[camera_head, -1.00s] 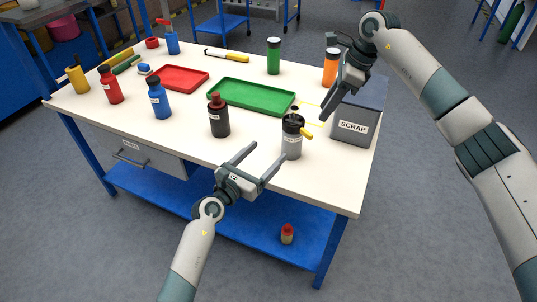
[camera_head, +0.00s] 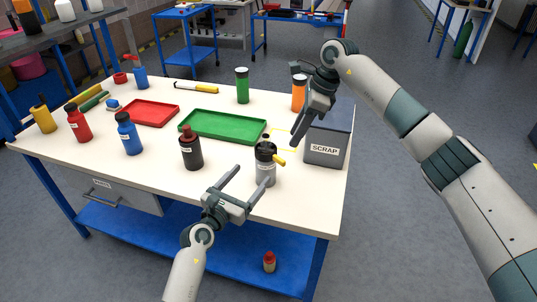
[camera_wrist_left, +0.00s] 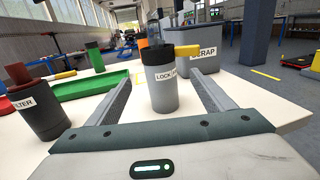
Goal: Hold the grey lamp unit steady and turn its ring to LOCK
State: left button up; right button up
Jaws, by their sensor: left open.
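The grey lamp unit (camera_head: 267,172) stands upright near the front edge of the table, left of the scrap bin. Its black ring (camera_head: 265,149) is on top, with a yellow lever (camera_head: 279,160) pointing right. In the left wrist view the lamp unit (camera_wrist_left: 165,94) is straight ahead, its label partly readable as "LOCK". My left gripper (camera_head: 250,176) is open and empty, in front of the unit, fingers pointing at it with no clear contact. My right gripper (camera_head: 298,130) hangs above the table by the scrap bin; its finger gap is not clear.
The grey scrap bin (camera_head: 325,155) stands right of the lamp unit. A dark bottle (camera_head: 190,152) stands to its left, and a green tray (camera_head: 222,125) lies behind. An orange bottle (camera_head: 299,95) stands behind my right gripper. Bare table lies between the dark bottle and the unit.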

aim_at(271, 155)
pick_arm(q)
jog(key=x, duration=1.4)
jog(key=shift+w+d, duration=0.2)
jog(key=shift+w, duration=0.15)
jog(key=shift+c, duration=0.5)
jog(key=c, duration=1.2)
jog(key=shift+c, duration=0.2)
